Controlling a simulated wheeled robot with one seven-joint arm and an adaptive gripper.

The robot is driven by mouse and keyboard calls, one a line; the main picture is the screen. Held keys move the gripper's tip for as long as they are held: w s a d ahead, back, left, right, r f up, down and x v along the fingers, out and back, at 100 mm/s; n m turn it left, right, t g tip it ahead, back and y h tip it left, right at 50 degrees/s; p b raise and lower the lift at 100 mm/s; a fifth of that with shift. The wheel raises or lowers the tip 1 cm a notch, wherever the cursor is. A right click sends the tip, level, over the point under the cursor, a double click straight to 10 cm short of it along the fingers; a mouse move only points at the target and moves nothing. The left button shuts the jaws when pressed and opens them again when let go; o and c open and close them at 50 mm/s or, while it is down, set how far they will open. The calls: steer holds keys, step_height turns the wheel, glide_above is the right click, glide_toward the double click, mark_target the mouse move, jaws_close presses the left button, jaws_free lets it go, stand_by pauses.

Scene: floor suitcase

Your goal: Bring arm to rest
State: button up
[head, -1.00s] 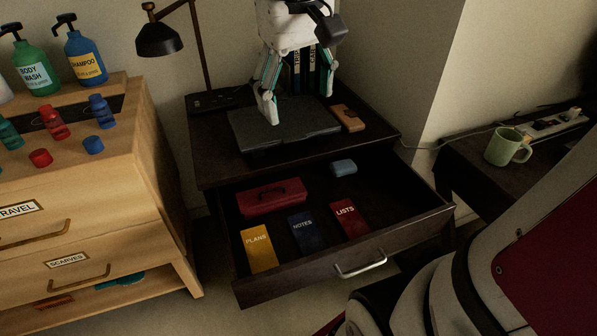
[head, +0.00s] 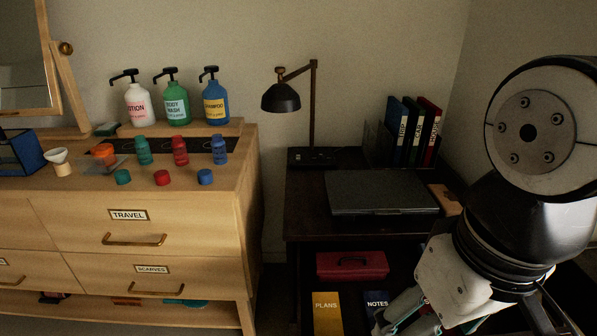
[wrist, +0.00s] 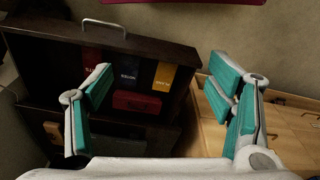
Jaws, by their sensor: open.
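My gripper (wrist: 160,100) is open and empty in the wrist view, its two teal-padded fingers spread wide apart. Beyond it, upside down in that view, is the open dark drawer (wrist: 55,70). In the head view my arm stands at the right, and part of the gripper (head: 415,318) shows at the bottom edge, in front of the drawer area. Its fingertips are cut off there. Nothing is between the fingers.
The dark desk (head: 300,215) carries a closed laptop (head: 380,192), a black lamp (head: 282,97) and several binders. The drawer holds a red box (head: 352,264), a yellow PLANS booklet (head: 326,312) and a NOTES booklet (head: 376,302). A wooden dresser (head: 190,225) with bottles stands left.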

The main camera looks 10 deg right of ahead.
step_height(320, 180, up, 17)
steer(key=t+p, duration=0.3)
steer(key=p, duration=1.2)
steer(key=shift+f, duration=0.15)
